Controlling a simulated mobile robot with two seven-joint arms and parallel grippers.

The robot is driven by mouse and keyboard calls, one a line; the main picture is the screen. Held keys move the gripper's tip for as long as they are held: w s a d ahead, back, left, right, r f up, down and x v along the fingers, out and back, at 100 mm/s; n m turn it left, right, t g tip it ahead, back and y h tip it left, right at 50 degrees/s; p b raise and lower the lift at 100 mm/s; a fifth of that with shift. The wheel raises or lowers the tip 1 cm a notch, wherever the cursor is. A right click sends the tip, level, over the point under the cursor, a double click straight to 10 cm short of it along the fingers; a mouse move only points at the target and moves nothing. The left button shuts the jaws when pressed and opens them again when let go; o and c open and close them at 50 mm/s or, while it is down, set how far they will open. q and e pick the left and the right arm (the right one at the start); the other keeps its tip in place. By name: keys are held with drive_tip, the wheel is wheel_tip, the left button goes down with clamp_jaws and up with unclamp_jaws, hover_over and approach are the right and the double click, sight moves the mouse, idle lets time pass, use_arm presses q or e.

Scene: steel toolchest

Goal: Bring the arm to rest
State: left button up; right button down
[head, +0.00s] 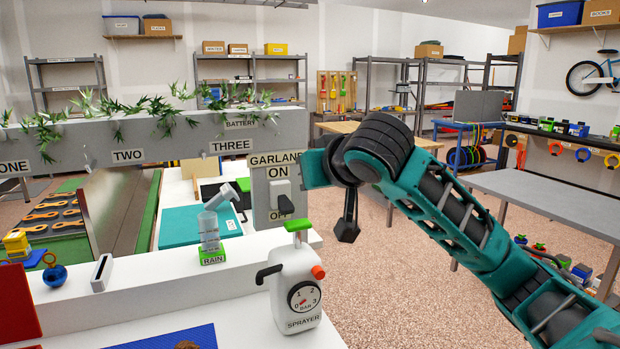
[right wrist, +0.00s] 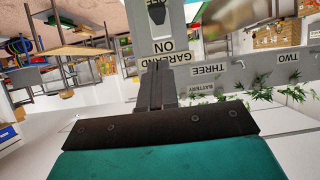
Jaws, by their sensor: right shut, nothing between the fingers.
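My right arm comes in from the right in the head view. Its teal hand (head: 316,169) is level, beside the grey post of the garland switch (head: 280,188). In the right wrist view my right gripper (right wrist: 157,82) is shut and empty, its fingers pointing towards the upside-down GARLAND and ON labels (right wrist: 160,50). I cannot tell from these views whether the fingers touch the post. The switch's black lever covers part of the OFF label. My left gripper is not in view.
The white sprayer (head: 297,285) stands on the white counter (head: 170,285) below the post, with the RAIN bottle (head: 210,240) to its left. A garland (head: 150,112) lies along the grey beam. A grey table (head: 560,195) stands at right. The floor (head: 420,290) between is clear.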

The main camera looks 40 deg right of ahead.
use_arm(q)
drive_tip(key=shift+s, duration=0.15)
use_arm(e)
drive_tip(key=s+a+f+n+g+y, duration=0.1)
drive_tip(key=s+a+f, duration=0.15)
drive_tip(key=f, duration=0.45)
drive_tip(key=s+a+f+n+g+y, duration=0.1)
drive_tip(key=a+f, duration=0.2)
drive_tip(key=f, duration=0.4)
drive_tip(key=s+a+f+n+g, duration=0.1)
drive_tip(key=s+a+f+g, duration=0.15)
drive_tip(key=f, duration=0.45)
drive_tip(key=s+a+f+n+g+y, duration=0.1)
drive_tip(key=s+a+f+g, duration=0.15)
drive_tip(key=s+f, duration=0.65)
drive_tip(key=s+a+f+n+g, duration=0.1)
drive_tip(key=s+a+f+g, duration=0.15)
drive_tip(key=s+f, duration=0.7)
drive_tip(key=w+a+f+t+y, duration=0.1)
drive_tip(key=w+a+f+t, duration=0.2)
drive_tip(key=w+f+t, duration=0.3)
drive_tip(key=shift+a+t+y, duration=0.15)
drive_tip(key=shift+t+y, duration=0.25)
drive_tip(key=shift+t, duration=0.55)
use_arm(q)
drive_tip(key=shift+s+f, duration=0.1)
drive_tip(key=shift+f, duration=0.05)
use_arm(e)
drive_tip(key=shift+w, duration=0.15)
